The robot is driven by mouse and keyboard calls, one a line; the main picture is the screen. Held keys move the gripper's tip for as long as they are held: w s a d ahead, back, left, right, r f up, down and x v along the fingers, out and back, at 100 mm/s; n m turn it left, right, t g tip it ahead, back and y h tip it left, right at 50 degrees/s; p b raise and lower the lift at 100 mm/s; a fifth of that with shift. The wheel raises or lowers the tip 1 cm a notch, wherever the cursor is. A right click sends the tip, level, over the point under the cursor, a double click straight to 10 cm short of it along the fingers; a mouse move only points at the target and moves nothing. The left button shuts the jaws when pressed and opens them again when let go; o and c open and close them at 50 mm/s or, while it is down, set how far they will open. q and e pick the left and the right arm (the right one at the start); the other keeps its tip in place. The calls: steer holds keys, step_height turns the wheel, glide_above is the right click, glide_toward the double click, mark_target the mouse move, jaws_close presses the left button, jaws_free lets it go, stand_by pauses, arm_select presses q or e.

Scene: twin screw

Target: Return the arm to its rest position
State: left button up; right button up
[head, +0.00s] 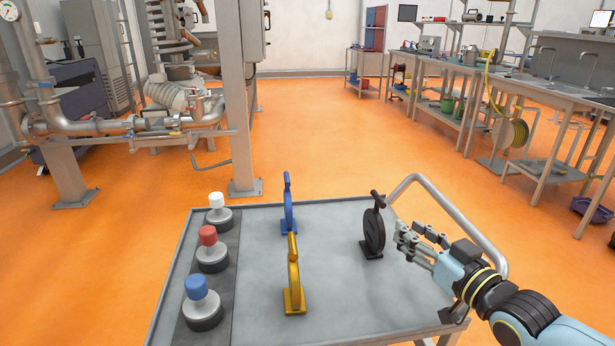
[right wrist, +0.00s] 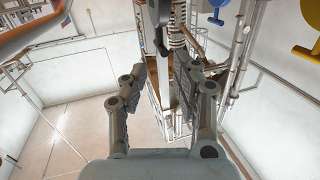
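My right gripper (head: 408,238) is over the right side of the grey cart top (head: 335,292), pointing left. It is beside the black disc-shaped part (head: 375,230), which stands upright on a small base. A narrow gap shows between them in the head view. In the right wrist view the fingers (right wrist: 160,82) are spread, with nothing seen between them. My left gripper is not in view.
A blue part (head: 288,208) and a yellow part (head: 293,278) stand mid-cart. White (head: 217,202), red (head: 208,236) and blue (head: 196,288) capped pieces stand in a dark strip at left. The cart's bent handle (head: 440,197) rises behind my right gripper. Orange floor beyond is open.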

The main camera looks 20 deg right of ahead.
steer(key=s+a+f+n+g, duration=0.1)
steer(key=s+a+f+g, duration=0.2)
steer(key=s+a+g, duration=0.45)
steer(key=s+a+r+g+h, duration=0.1)
steer(key=s+a+r+g, duration=0.15)
steer(key=s+g, duration=0.9)
steer(key=s+d+f+t+b, duration=0.2)
steer(key=s+f, duration=0.1)
steer(key=f, duration=1)
steer(key=s+d+f+t+b, duration=0.1)
steer(key=s+f+t, duration=0.1)
steer(key=f, duration=1.2)
steer(key=s+d+f+g+b, duration=0.1)
steer(key=s+f+b, duration=0.2)
steer(key=s+f, duration=1.6)
step_height(320, 180, down, 2)
steer(key=shift+s+d+f+m+g, duration=0.1)
steer(key=shift+s+d+m+g, duration=0.1)
steer(key=shift+s+m+g, duration=0.15)
